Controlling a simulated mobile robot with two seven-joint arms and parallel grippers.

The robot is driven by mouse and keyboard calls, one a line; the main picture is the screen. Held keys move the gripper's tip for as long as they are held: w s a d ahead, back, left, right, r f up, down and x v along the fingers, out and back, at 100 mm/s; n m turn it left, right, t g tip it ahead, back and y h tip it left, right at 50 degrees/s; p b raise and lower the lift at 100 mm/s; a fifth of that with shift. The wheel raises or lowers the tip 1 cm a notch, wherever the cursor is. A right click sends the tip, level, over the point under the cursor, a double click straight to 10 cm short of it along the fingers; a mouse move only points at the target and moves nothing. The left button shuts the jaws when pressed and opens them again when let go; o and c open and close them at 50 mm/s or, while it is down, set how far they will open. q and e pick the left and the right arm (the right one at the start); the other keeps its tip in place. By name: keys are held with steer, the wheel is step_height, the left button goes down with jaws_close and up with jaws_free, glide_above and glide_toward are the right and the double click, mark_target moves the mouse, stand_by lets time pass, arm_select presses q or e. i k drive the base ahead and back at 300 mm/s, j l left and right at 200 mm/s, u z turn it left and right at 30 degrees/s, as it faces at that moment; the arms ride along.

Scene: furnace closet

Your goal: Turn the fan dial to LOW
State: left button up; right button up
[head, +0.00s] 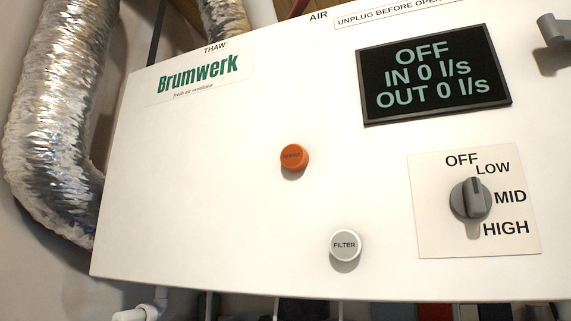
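The grey fan dial (470,201) sits on a pale square plate (435,230) at the right of the white ventilator's front. OFF, LOW, MID and HIGH are printed around the dial, from its top round to its lower right. Its raised grip stands nearly upright, with the upper end near the OFF and LOW labels. The black display (436,73) above it reads OFF, IN 0 l/s, OUT 0 l/s. Neither of my grippers is in view.
An orange button (294,157) and a pale FILTER button (345,246) stick out left of the dial. A grey knob or handle (553,28) is at the upper right. A foil duct (50,120) runs down the left. The space before the dial looks clear.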

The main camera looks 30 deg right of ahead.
mark_target(470, 199)
steer(key=z, duration=1)
